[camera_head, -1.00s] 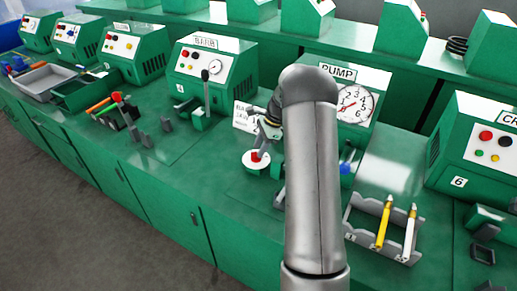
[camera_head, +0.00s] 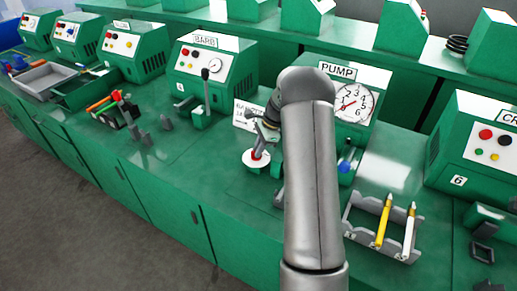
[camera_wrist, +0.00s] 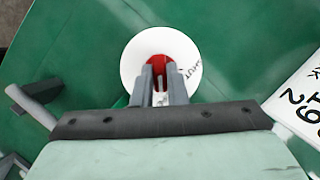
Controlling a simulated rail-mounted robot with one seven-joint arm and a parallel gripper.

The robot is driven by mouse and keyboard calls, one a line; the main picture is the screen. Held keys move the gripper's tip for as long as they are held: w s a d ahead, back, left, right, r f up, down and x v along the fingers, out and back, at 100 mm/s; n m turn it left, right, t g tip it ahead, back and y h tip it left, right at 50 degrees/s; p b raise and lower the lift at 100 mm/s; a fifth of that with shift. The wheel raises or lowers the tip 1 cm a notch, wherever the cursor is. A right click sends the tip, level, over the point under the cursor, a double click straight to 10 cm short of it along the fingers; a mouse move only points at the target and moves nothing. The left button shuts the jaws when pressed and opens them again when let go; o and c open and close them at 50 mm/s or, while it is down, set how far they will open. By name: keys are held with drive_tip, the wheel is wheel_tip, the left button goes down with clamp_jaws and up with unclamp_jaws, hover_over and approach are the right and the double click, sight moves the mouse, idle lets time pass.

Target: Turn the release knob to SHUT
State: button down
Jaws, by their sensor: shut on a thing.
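The release knob is red (camera_wrist: 157,60) and sits on a round white dial plate (camera_wrist: 133,50). In the wrist view, dark lettering that seems to read SHUT is on the plate's right side. The dial plate (camera_head: 249,164) also shows in the head view, on the green bench in front of the PUMP unit (camera_head: 338,70). My gripper (camera_wrist: 159,72) is shut on the red knob, one grey finger at each side. The fingers and my arm hide part of the knob, and I cannot read which way it points.
A white sign (camera_head: 242,116) stands behind the dial, partly behind my arm. A blue knob (camera_head: 346,167) and a grey rack (camera_head: 361,236) with yellow and white pens are to the right. A lever (camera_head: 205,88) rises at the left. The bench between is mostly clear.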

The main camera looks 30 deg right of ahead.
drive_tip(key=n, duration=0.2)
drive_tip(key=n+g, duration=0.1)
drive_tip(key=n, duration=0.1)
drive_tip(key=shift+w+g, duration=0.2)
drive_tip(key=shift+g, duration=0.1)
drive_tip(key=n, duration=0.2)
drive_tip(key=n+g, duration=0.1)
drive_tip(key=n, duration=0.1)
drive_tip(key=shift+w+a+n+g+h, duration=0.1)
drive_tip(key=shift+w+n+g+h, duration=0.05)
drive_tip(key=shift+n+g+h, duration=0.2)
drive_tip(key=n+g+h, duration=0.1)
drive_tip(key=n, duration=0.3)
drive_tip(key=shift+w+a+n, duration=0.1)
drive_tip(key=shift+n, duration=0.15)
drive_tip(key=n+h, duration=0.1)
drive_tip(key=n, duration=0.3)
drive_tip(key=shift+a+g+h+b, duration=0.15)
drive_tip(key=shift+g+h+b, duration=0.2)
drive_tip(key=shift+b, duration=0.05)
drive_tip(key=shift+n, duration=0.3)
drive_tip(key=c, duration=1.4)
unclamp_jaws()
drive_tip(key=shift+c, duration=0.2)
drive_tip(key=shift+r, duration=0.1)
